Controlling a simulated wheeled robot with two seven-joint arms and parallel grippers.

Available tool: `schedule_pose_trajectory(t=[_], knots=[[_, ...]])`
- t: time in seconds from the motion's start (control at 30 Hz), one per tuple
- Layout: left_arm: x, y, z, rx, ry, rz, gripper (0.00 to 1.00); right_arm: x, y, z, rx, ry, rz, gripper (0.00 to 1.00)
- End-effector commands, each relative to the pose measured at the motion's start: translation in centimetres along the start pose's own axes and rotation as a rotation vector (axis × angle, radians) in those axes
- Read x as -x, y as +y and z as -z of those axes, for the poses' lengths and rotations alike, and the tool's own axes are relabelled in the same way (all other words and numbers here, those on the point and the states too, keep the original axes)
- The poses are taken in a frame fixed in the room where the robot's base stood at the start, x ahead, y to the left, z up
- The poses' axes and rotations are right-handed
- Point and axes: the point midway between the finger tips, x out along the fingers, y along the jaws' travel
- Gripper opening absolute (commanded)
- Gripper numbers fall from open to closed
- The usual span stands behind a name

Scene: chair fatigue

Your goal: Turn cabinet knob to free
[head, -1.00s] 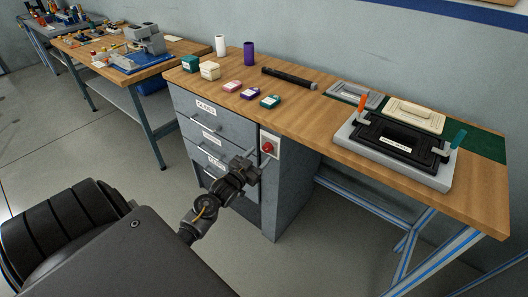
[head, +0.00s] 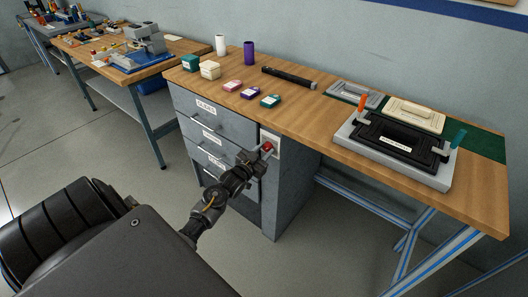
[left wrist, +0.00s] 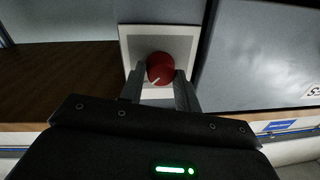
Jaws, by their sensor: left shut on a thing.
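The red cabinet knob (head: 268,146) sits on a pale square plate (head: 276,141) at the upper right of the drawer cabinet's front. In the left wrist view the round knob (left wrist: 160,68) carries a white pointer line slanting toward the lower left. The pale plate (left wrist: 184,42) shows around it. My left gripper (head: 262,152) is at the knob; in the left wrist view its two fingers (left wrist: 160,80) stand on either side of the knob and are shut on it. The knob's far side is hidden. My right gripper is not in view.
The grey cabinet (head: 207,124) has labelled drawers with bar handles left of the knob. The wooden bench top (head: 310,115) above holds small boxes, a black bar and a clamp fixture (head: 395,145). The floor left of the cabinet is clear.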

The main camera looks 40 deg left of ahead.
Motion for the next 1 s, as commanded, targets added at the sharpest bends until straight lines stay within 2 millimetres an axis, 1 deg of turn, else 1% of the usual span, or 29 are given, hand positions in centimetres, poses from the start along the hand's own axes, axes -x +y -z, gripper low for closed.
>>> schedule_pose_trajectory(t=[0.17,0.37,0.57,0.8,0.87,1.0], knots=[[0.0,0.1,0.1,0.015,0.000,-0.004,0.09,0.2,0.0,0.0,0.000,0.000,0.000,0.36],[0.0,-0.1,0.2,0.084,-0.007,-0.004,0.09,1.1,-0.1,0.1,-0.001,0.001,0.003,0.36],[0.0,-0.1,0.4,0.231,-0.018,-0.007,0.09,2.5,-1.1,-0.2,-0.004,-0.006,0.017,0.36],[0.0,-0.3,0.5,0.456,-0.036,-0.009,0.09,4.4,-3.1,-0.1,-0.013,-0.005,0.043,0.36],[0.0,-0.3,0.5,0.514,-0.041,-0.010,0.09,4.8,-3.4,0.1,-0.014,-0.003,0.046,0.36],[0.0,-0.3,0.4,0.647,-0.051,-0.012,0.09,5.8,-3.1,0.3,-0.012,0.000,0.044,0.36]])
